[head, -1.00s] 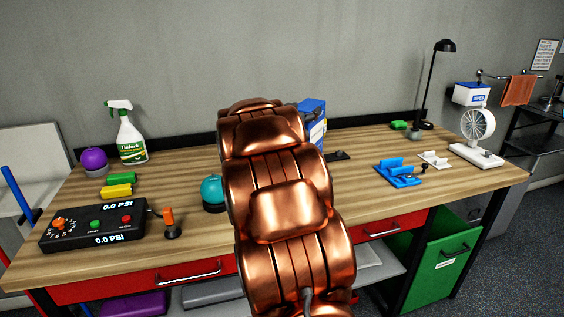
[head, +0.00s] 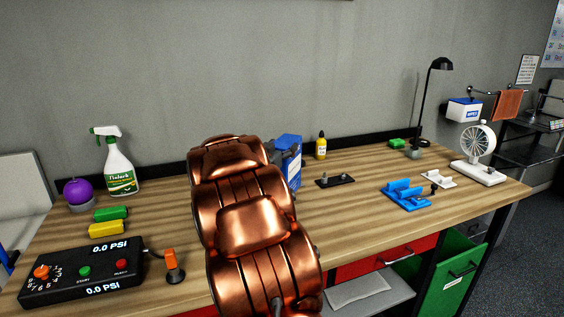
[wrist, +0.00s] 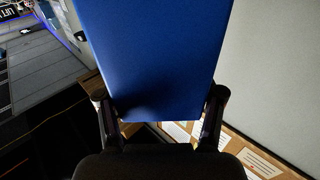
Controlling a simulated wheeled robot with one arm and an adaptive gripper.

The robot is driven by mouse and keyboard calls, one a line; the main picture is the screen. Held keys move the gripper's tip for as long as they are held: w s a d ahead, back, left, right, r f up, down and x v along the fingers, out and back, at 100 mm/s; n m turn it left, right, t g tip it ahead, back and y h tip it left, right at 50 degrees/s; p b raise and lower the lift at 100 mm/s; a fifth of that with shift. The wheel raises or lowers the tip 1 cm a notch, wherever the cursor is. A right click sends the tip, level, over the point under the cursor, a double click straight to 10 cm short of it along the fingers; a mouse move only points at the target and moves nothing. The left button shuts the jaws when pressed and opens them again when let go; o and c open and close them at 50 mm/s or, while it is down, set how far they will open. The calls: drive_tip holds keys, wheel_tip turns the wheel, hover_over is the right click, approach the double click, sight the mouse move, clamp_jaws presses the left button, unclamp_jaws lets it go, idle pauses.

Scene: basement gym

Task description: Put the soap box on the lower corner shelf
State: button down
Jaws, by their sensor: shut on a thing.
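The soap box is a blue box (wrist: 155,50) that fills the upper middle of the wrist view. My gripper (wrist: 160,108) is shut on it, with one dark finger at each side. In the head view, the blue box (head: 291,158) shows partly behind my copper arm, above the workbench.
The wooden workbench (head: 345,215) holds a spray bottle (head: 118,165), a purple ball (head: 77,190), a pressure box (head: 85,270), a yellow bottle (head: 321,147), a blue fixture (head: 405,195), a fan (head: 478,150) and a black lamp (head: 428,90). A wipes box (head: 464,110) hangs near an orange towel (head: 507,105).

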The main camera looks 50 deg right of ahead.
sight(285, 168)
drive_tip(key=shift+f, duration=1.9)
drive_tip(key=shift+c, duration=0.6)
unclamp_jaws()
